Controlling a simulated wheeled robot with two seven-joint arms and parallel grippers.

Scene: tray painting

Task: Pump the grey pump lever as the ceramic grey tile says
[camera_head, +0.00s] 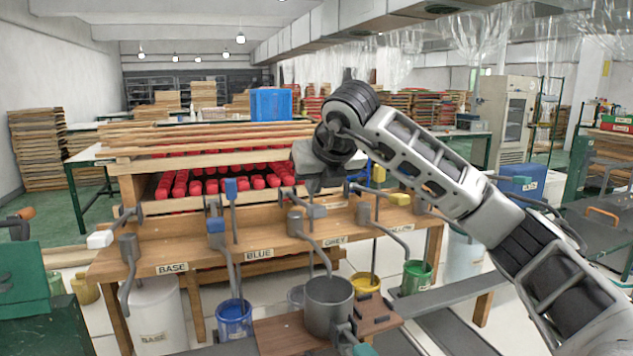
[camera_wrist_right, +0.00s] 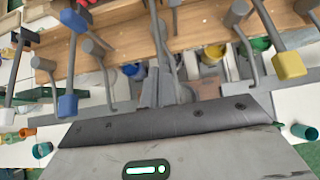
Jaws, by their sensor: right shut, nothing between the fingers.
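The grey pump (camera_head: 295,221) stands on the wooden bench behind the GREY label (camera_head: 335,239). Its spout bends down toward a grey bucket (camera_head: 328,305) in front of the bench. Its lever has a grey end block (camera_head: 317,211). My right gripper (camera_head: 314,186) is shut and empty, just above this lever end; I cannot tell whether they touch. In the right wrist view its fingers (camera_wrist_right: 166,92) are together, pointing toward the bench. I cannot make out a ceramic grey tile or any marks on one. My left gripper is not in view.
A blue-ended lever (camera_head: 231,188) stands left of the grey pump, and a yellow-ended one (camera_head: 379,174) stands to its right. A white-ended lever (camera_head: 100,239) is at far left.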

